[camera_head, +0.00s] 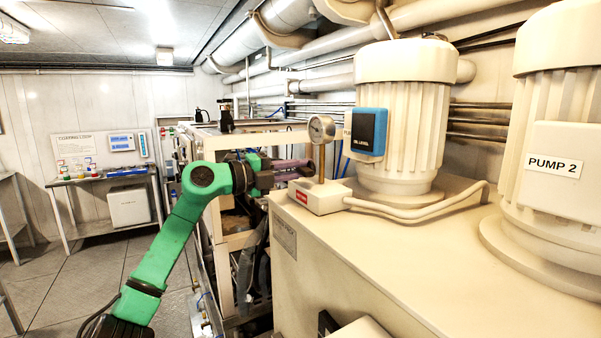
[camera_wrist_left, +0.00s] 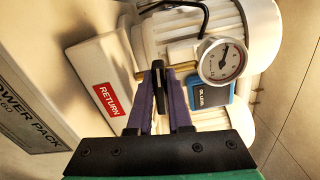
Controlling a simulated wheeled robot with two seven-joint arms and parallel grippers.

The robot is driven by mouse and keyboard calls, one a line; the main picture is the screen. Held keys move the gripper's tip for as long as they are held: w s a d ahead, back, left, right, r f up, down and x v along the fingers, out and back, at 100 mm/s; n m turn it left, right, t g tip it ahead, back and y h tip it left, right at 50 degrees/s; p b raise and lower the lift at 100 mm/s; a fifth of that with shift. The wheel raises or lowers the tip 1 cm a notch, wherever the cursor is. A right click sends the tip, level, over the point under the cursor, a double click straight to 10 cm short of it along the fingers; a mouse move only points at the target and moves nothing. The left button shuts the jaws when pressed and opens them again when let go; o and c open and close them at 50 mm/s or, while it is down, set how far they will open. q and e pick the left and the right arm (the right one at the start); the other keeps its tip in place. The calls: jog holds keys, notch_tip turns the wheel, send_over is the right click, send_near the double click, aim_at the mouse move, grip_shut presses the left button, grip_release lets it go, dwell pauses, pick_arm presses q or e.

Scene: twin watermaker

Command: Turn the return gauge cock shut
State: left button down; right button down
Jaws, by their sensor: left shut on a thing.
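The return gauge (camera_head: 321,129) is a round white dial on a brass stem. The stem rises from a cream block (camera_head: 325,202) with a red label, read as RETURN in the left wrist view (camera_wrist_left: 107,100). There the dial (camera_wrist_left: 222,62) sits right of the fingers. The cock's black handle (camera_wrist_left: 159,88) shows between the purple fingers. My left gripper (camera_head: 306,166) reaches in from the left beside the gauge stem and is shut on the handle. In the head view the fingers hide the handle. My right gripper is not in view.
Behind the block stands a pump motor (camera_head: 403,120) with a blue box (camera_head: 366,132). Pump 2 (camera_head: 560,150) stands at the right on the same cabinet (camera_head: 420,260). A pipe (camera_head: 430,211) runs from the block. A pale frame (camera_head: 240,141) stands behind my left arm.

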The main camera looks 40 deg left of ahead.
pick_arm(q)
jog(key=shift+n, duration=0.8)
jog(key=c, duration=0.8)
grip_release()
jog(key=shift+c, duration=0.2)
jog(key=shift+f, duration=0.1)
